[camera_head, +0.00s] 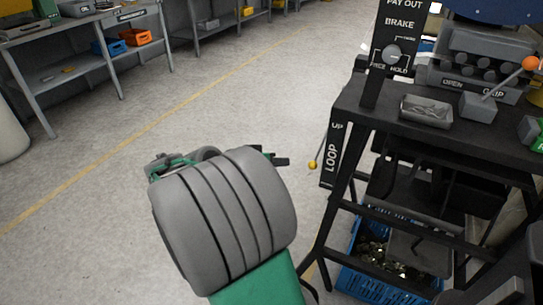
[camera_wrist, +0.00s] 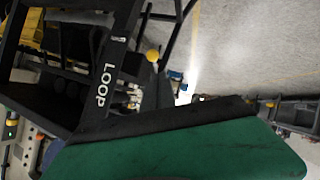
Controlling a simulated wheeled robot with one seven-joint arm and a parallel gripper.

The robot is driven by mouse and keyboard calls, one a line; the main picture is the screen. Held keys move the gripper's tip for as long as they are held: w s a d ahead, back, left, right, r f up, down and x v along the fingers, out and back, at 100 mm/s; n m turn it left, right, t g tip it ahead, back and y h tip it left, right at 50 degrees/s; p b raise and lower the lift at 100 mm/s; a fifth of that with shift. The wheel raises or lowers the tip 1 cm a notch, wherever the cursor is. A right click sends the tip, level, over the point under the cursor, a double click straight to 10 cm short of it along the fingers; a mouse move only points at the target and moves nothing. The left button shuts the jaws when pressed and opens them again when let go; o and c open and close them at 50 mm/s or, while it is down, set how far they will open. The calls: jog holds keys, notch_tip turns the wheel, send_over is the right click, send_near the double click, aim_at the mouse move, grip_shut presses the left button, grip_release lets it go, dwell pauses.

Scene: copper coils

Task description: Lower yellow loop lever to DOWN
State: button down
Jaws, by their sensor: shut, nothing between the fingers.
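The yellow-knobbed loop lever (camera_head: 312,165) sticks out from the black LOOP panel (camera_head: 331,158) on the left side of the black stand. Its rod slants down and to the left from the panel. UP shows at the panel's top; I see no DOWN label. In the wrist view the yellow knob (camera_wrist: 152,55) is beside the panel lettered LOOP (camera_wrist: 105,84). My gripper (camera_head: 280,161) is mostly hidden behind my grey wrist; a dark tip shows left of the knob, with a gap between them. It is shut and empty. A green and black part of it fills the wrist view's bottom.
Workbenches stand at the back left. The floor left of the stand is clear.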

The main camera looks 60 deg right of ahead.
jog(key=shift+f+v, duration=0.1)
jog(key=shift+v, duration=0.8)
jog(key=shift+f+v, duration=0.15)
jog(key=shift+v, duration=0.75)
jog(key=shift+a, duration=0.1)
